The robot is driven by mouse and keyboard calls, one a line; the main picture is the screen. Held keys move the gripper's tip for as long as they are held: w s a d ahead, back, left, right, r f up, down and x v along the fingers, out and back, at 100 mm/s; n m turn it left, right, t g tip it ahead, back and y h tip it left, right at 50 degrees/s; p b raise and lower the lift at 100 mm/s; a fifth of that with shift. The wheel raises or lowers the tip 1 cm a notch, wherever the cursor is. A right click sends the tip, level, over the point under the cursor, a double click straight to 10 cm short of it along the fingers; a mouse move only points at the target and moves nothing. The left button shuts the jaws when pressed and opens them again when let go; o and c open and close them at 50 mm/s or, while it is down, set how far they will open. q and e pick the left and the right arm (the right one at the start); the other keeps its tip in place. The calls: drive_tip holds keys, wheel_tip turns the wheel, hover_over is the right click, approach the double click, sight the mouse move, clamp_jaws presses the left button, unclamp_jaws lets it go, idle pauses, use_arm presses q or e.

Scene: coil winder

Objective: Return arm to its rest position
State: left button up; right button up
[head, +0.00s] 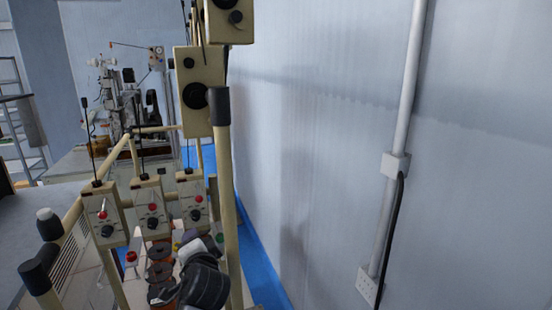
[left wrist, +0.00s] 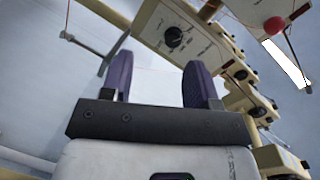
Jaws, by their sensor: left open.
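My left gripper (left wrist: 160,72) shows in the left wrist view with two purple fingers standing apart and nothing between them. Beyond the fingers is a pale wall. In the head view, a white and black part of my arm (head: 200,283) is low in the frame beside the winder. My right gripper is in neither view.
Control boxes (head: 152,208) with red knobs and black dials hang on the cream frame. A tall cream post (head: 225,180) stands right of them. Orange-brown spools (head: 160,272) sit below. A wall with a conduit (head: 408,80) and socket (head: 370,286) fills the right side.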

use_arm(q)
drive_tip(key=s+d+r+n+h, duration=0.2)
drive_tip(key=s+r+n+h, duration=0.25)
drive_tip(key=s, duration=0.45)
drive_tip(key=s+a+f+n+g+h, duration=0.3)
drive_tip(key=s+f+g, duration=0.8)
drive_tip(key=s+f, duration=2.75)
wheel_tip(320, 180, up, 20)
drive_tip(key=s+y+p, duration=0.1)
drive_tip(key=p, duration=1.8)
drive_tip(key=shift+s+a+r+m, duration=0.25)
drive_tip(key=shift+s+a+m, duration=0.1)
drive_tip(key=shift+m, duration=0.1)
